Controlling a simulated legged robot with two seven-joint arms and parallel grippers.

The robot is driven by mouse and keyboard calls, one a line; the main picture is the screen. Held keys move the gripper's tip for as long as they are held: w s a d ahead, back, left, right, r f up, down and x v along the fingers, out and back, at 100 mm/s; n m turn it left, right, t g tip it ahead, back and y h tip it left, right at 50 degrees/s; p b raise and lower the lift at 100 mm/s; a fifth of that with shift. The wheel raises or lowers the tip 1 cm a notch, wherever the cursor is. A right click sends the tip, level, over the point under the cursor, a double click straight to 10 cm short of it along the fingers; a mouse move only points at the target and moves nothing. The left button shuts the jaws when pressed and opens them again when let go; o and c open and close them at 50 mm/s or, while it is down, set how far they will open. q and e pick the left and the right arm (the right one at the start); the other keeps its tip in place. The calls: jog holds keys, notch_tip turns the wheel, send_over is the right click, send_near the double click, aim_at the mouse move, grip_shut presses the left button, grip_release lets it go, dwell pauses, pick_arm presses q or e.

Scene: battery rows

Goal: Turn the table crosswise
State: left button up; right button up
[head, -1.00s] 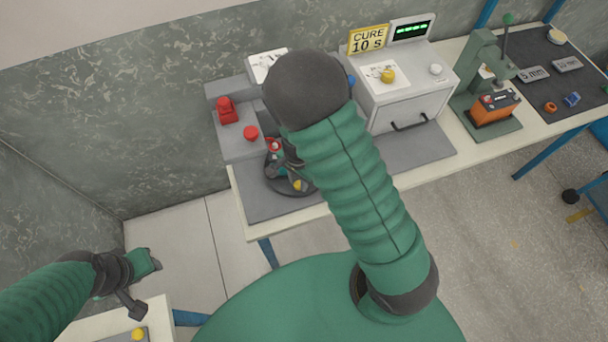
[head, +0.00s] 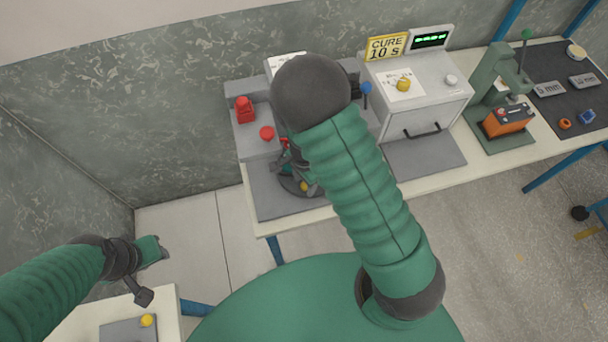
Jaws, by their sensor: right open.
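My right gripper (head: 288,163) is partly hidden behind my arm, low over or at the round table. It is open. I cannot tell whether it touches the table. My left gripper (head: 150,251) hangs at the lower left, away from the station, and its jaws are unclear.
A red button (head: 267,133) and a red block (head: 244,110) sit left of the round table. The cure box (head: 424,92) with its sign (head: 386,47) stands to the right. A green press (head: 496,100) holds an orange battery (head: 507,120). A small side table (head: 80,323) is lower left.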

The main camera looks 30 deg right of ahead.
notch_tip(320, 180, up, 16)
jog(key=p, duration=0.2)
jog(key=shift+r, duration=0.2)
jog(key=shift+c, duration=0.2)
